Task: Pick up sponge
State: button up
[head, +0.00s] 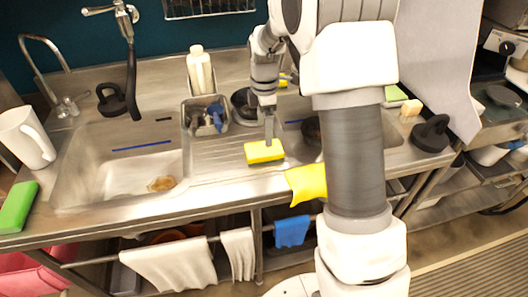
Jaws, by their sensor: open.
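A yellow sponge (264,152) with a dark lower layer lies on the ribbed metal drainboard between the two sinks. My gripper (269,138) points down directly over it, with the visible finger at the sponge's upper edge. The gripper is open. I cannot tell whether the finger touches the sponge. A green sponge-like block (18,206) lies at the counter's far left.
A yellow cloth (306,184) lies at the front edge, partly behind my arm. A metal caddy (205,116) and a white bottle (200,70) stand behind the drainboard. The left sink (120,180) and tall faucet (128,45) are to the left.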

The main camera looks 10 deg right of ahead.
aim_at(264, 148)
notch_tip(264, 148, down, 8)
jog(key=shift+s+a, duration=0.1)
jog(key=shift+s, duration=0.05)
jog(key=c, duration=1.2)
